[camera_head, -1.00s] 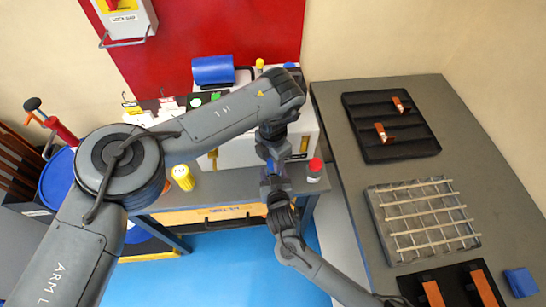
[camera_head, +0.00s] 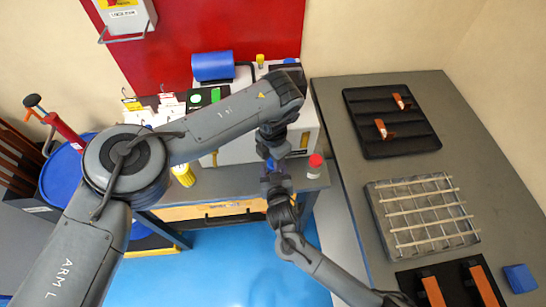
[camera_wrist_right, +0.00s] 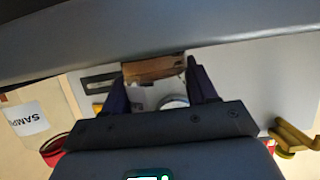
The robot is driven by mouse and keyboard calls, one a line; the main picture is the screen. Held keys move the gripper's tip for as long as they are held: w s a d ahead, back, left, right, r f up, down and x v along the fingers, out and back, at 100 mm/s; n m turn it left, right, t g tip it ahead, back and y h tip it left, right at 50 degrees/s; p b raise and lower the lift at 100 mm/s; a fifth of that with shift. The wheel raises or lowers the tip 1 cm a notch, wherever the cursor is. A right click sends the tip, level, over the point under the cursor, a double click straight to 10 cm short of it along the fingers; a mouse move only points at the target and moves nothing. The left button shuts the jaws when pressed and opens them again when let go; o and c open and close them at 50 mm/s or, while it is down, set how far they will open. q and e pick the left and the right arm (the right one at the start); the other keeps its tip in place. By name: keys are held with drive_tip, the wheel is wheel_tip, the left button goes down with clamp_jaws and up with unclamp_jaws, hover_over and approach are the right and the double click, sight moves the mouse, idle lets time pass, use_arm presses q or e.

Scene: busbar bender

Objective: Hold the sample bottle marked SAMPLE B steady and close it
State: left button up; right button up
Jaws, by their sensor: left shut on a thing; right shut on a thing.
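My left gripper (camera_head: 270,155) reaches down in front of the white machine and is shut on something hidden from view. My right gripper (camera_head: 270,172) comes up from below and meets it; the two nearly touch. In the right wrist view my right gripper's dark blue fingers (camera_wrist_right: 160,92) close around a white, round-edged thing (camera_wrist_right: 172,101), seemingly the sample bottle, with a brown piece above it. No letter B is readable.
A yellow-topped container (camera_head: 184,175) stands on the bench left of the grippers. The white machine (camera_head: 235,148) is close behind them. The grey table (camera_head: 345,190) at right carries a black tray (camera_head: 370,145) and a wire rack (camera_head: 395,242). A yellow bracket (camera_wrist_right: 298,137) shows at right in the wrist view.

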use_arm(q)
drive_tip(key=shift+f, duration=0.35)
idle(0.3)
drive_tip(key=shift+w+a+f, duration=0.1)
drive_tip(key=shift+a+f, duration=0.05)
drive_tip(key=shift+f, duration=0.5)
drive_tip(key=shift+r, duration=0.1)
idle(0.4)
drive_tip(key=shift+r, duration=0.2)
